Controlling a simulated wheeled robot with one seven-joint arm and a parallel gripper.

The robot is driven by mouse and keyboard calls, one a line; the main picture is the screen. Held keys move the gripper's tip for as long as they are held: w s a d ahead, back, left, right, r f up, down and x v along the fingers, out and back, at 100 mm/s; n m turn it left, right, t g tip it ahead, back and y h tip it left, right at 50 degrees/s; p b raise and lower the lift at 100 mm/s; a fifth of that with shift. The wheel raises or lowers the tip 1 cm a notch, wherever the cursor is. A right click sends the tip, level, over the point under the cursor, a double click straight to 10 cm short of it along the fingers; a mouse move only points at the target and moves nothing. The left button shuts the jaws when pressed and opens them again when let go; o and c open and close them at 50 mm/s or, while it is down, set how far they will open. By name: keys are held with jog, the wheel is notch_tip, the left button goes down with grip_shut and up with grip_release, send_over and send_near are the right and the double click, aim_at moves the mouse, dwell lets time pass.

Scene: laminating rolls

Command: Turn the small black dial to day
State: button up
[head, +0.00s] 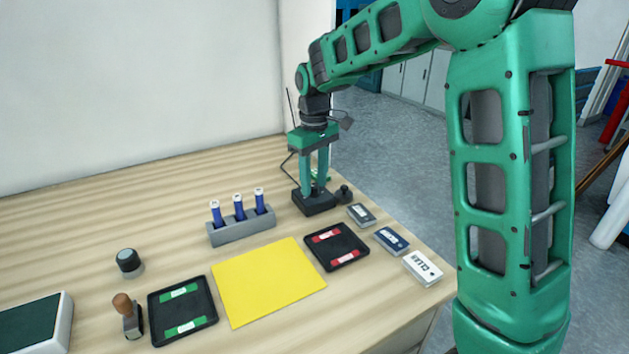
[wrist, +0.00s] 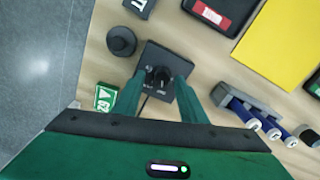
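The small black dial (wrist: 157,77) sits on top of a dark square box (wrist: 172,56). In the wrist view its knob shows between the fingertips, with a gap on either side. Small pale marks on the box are too small to read, so I cannot tell which setting the dial points at. In the head view the box (head: 313,204) stands near the table's far right edge, and the fingers mostly hide the dial. My gripper (head: 315,184) points down over the box, its fingers apart around the dial. It also shows in the wrist view (wrist: 160,84).
A round black knobbed piece (head: 345,193) stands close beside the box. A grey rack (head: 241,226) with blue tubes is to the left. Small labelled boxes (head: 391,240) line the right edge. A green labelled block (wrist: 104,97) and a cable are near the box.

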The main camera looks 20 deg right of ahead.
notch_tip(320, 180, up, 11)
jog(key=shift+f, duration=0.15)
dwell(0.5)
